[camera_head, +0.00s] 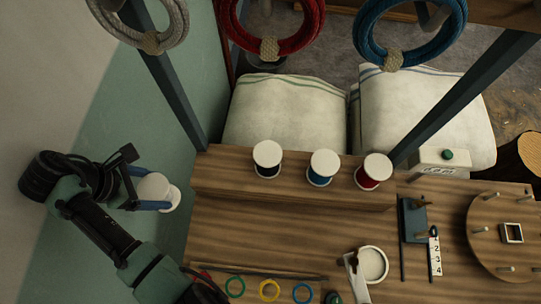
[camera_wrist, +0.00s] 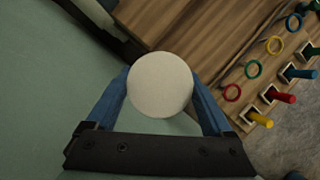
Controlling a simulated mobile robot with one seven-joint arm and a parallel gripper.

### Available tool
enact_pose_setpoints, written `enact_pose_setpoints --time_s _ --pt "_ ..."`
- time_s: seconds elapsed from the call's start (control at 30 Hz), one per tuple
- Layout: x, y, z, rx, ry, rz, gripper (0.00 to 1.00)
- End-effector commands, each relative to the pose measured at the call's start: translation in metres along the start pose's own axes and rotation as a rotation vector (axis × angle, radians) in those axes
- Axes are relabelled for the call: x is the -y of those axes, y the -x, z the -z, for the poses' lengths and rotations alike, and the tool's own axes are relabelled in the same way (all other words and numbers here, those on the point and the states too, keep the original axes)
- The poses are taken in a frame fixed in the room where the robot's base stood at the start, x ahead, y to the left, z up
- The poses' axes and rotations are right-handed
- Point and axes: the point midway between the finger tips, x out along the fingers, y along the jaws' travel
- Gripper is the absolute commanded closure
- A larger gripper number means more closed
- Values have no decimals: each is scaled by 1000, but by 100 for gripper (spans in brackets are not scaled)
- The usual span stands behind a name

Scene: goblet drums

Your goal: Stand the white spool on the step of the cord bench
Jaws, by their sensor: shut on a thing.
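The white spool (camera_head: 153,188) is between the blue fingers of my gripper (camera_head: 150,192), at the left in the head view. My gripper is shut on it and holds it beside the bench's left edge, not over the bench top. In the wrist view the round white end of the spool (camera_wrist: 160,85) sits between the two fingertips (camera_wrist: 160,90). The cord bench (camera_head: 250,240) is wooden. Its raised step (camera_head: 220,180) runs along the back and bears three white-topped spools, with black (camera_head: 267,158), blue (camera_head: 322,167) and red (camera_head: 373,171) cord. The step's left end is bare.
Dark slanted posts (camera_head: 170,85) rise at the step's left and right (camera_head: 460,95). Cord coils hang above, grey, red (camera_head: 275,25) and blue. A white cup (camera_head: 372,264), a peg disc (camera_head: 505,235) and coloured rings (camera_head: 269,290) lie on the lower bench top.

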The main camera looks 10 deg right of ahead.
Motion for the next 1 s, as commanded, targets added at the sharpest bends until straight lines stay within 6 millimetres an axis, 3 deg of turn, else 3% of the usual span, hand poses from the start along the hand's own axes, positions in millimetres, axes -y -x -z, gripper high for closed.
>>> enact_pose_setpoints --time_s 0.13,0.27,0.7,0.83,1.0 --pt "9 3 21 1 116 -49 80" --pt "10 0 15 0 141 -59 80" --pt "-8 -41 -91 2 136 -58 80" --pt "-12 -51 -113 2 137 -60 80" --pt "-15 -59 -126 2 139 -61 80"
